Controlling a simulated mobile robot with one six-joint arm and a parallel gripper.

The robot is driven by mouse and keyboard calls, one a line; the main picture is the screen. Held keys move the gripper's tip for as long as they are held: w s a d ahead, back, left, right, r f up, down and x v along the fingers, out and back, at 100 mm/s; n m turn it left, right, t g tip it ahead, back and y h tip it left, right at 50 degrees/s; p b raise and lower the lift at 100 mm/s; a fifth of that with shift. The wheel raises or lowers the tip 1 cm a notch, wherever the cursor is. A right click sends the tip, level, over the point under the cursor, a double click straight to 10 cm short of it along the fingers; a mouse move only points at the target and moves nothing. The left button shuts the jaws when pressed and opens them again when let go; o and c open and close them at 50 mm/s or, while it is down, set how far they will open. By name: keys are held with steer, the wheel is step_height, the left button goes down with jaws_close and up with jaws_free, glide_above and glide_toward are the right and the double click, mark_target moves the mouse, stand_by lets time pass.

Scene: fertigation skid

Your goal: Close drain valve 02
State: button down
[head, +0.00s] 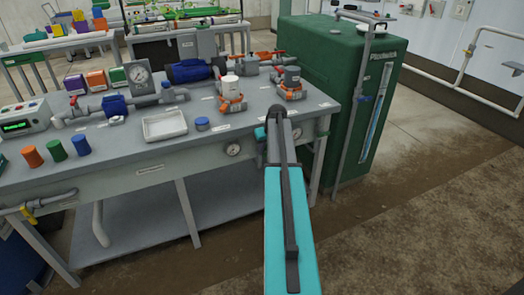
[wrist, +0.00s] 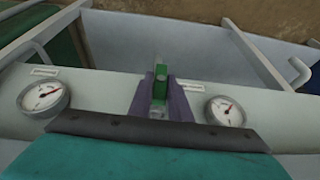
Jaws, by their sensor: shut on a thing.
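In the wrist view, my gripper (wrist: 160,98) has its purple fingers closed around a narrow green handle (wrist: 161,73) at the front edge of the grey skid bench. The handle points away from the bench, toward the floor side. It sits between two round white gauges. I take it for a drain valve handle, but no readable number shows beside it. The valve body is hidden behind the fingers and my wrist.
The left gauge (wrist: 43,97) and right gauge (wrist: 225,111) flank the fingers closely. In the head view, the grey bench (head: 110,160) carries pumps, pipes and a white tray (head: 165,125). A green tank (head: 335,75) stands at right. Brown floor (head: 430,220) is open at lower right.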

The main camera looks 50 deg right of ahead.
steer(key=shift+w+a, duration=0.1)
steer(key=shift+w, duration=0.1)
steer(key=shift+d+r+t+y+p, duration=0.1)
steer(key=shift+d+t+y+p, duration=0.1)
steer(key=shift+t+y+p, duration=0.7)
steer(key=m+t+y+p, duration=0.1)
steer(key=y, duration=0.3)
steer(key=shift+d, duration=0.15)
steer(key=t+y, duration=0.1)
steer(key=m+t+y, duration=0.1)
steer(key=y, duration=0.1)
steer(key=shift+f+y, duration=0.3)
steer(key=shift+f, duration=0.05)
steer(key=shift+m+t+y, duration=0.6)
steer(key=shift+t+y, duration=0.3)
steer(key=shift+y, duration=0.4)
steer(key=c, duration=1.7)
jaws_free()
steer(key=shift+s, duration=0.1)
